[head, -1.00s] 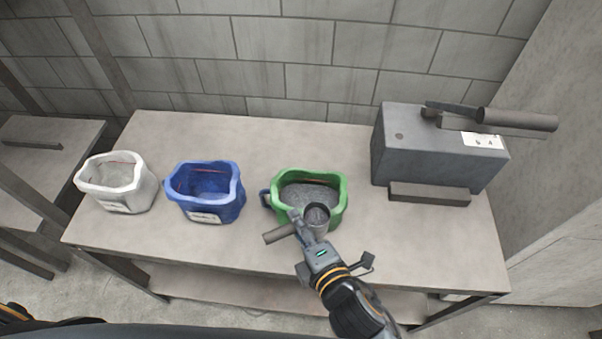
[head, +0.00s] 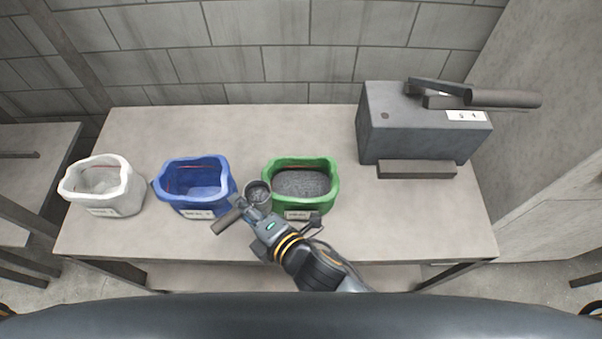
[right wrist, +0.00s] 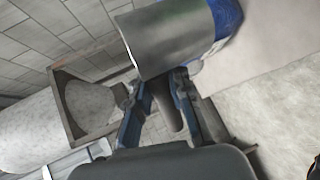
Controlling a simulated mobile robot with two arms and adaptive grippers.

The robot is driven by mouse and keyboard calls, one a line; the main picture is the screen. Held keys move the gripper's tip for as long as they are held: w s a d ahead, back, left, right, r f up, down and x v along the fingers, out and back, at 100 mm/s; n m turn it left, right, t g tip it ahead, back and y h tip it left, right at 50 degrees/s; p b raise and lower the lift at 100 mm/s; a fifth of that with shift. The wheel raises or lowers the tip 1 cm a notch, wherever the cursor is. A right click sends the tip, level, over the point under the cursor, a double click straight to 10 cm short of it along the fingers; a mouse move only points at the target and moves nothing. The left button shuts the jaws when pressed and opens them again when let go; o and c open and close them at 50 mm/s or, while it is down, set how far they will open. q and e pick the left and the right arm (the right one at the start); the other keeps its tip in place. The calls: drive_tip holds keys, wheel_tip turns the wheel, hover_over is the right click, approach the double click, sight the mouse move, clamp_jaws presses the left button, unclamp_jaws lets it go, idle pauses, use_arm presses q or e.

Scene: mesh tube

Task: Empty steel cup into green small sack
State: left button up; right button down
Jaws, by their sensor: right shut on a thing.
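The steel cup (head: 258,190) is a small grey cylinder, seen from above with its opening facing up. Its inside looks dark grey and grainy; how full it is I cannot tell. My right gripper (head: 250,211) is shut on the cup's handle (head: 228,221). In the right wrist view the cup's wall (right wrist: 170,38) fills the top, with the handle between the fingers (right wrist: 160,105). The green small sack (head: 325,200) stands open on the table just right of the cup, with grey grainy material inside. My left gripper is not in view.
A blue sack (head: 207,200) stands left of the cup, and a white sack (head: 122,195) farther left. A grey box machine (head: 410,130) with a lever stands at the right back of the table (head: 260,130). The table's back middle is clear.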

sight(264, 184)
drive_tip(key=shift+w+d+r+m+y, duration=0.3)
drive_tip(key=shift+w+d+r+m, duration=0.3)
drive_tip(key=shift+r+m, duration=0.1)
drive_tip(key=shift+w+d+f+g+b, duration=0.2)
drive_tip(key=shift+f+g+b, duration=0.1)
drive_tip(key=shift+b, duration=0.3)
drive_tip(key=shift+w+d+f+m+y+b, duration=0.1)
drive_tip(key=shift+w+d+m+y+b, duration=0.25)
drive_tip(key=shift+m+b, duration=0.3)
drive_tip(key=shift+w+d+r, duration=0.2)
drive_tip(key=shift+w+r, duration=0.05)
drive_tip(key=shift+r, duration=0.05)
drive_tip(key=shift+w+d+r+m+g+y, duration=0.25)
drive_tip(key=shift+w+d+r+m+g, duration=0.1)
drive_tip(key=shift+m+g, duration=0.2)
drive_tip(key=shift+w+d+r+b, duration=0.15)
drive_tip(key=shift+d+b, duration=0.05)
drive_tip(key=shift+b, duration=0.2)
drive_tip(key=shift+w+d+r+m, duration=0.15)
drive_tip(key=shift+w+d+m, duration=0.05)
drive_tip(key=shift+m, duration=0.2)
